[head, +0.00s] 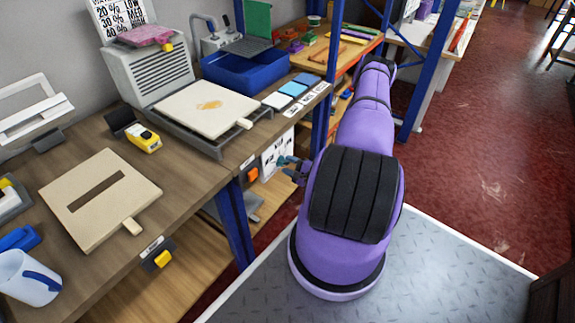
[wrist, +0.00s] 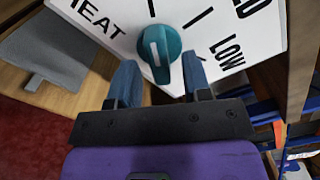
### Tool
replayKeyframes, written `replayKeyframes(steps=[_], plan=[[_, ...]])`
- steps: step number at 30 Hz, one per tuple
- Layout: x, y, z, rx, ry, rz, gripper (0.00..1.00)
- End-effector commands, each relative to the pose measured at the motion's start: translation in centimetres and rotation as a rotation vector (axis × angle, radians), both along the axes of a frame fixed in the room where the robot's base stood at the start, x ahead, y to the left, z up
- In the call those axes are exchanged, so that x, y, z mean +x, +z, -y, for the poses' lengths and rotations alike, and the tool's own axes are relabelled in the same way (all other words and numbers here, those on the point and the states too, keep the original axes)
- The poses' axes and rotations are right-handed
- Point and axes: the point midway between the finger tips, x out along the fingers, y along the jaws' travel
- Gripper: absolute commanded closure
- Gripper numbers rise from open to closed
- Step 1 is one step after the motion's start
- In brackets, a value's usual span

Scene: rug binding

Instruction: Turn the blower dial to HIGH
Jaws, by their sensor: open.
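The teal blower dial (wrist: 163,50) sits on a white panel (wrist: 95,22) in the wrist view. A pale stripe marks the dial's face. HEAT, LOW and a partly cut-off word ending in D are printed around it, with dark tick marks; HIGH is not readable. My gripper (wrist: 160,66) is open, its two blue fingers on either side of the dial's lower part. I cannot tell whether they touch it. In the head view my gripper (head: 291,167) is small, beside the white panel (head: 276,152) under the bench; the dial there is not clear.
Blue shelf posts (head: 325,95) stand close to my arm. The workbench (head: 185,165) carries a blue bin (head: 246,83), a cream board (head: 208,108) and a yellow tool (head: 144,139). Open red floor (head: 475,130) lies to the right.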

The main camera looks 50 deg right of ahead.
Motion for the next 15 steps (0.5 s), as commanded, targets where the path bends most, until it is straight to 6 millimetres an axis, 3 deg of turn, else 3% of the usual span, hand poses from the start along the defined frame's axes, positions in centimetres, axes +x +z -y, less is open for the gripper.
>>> replayKeyframes(steps=[9, 15], plan=[[-5.8, 0.0, 0.5, 0.001, -0.004, -0.003, 0.55], [-8.7, 0.0, 0.7, 0.001, -0.003, -0.002, 0.55]])
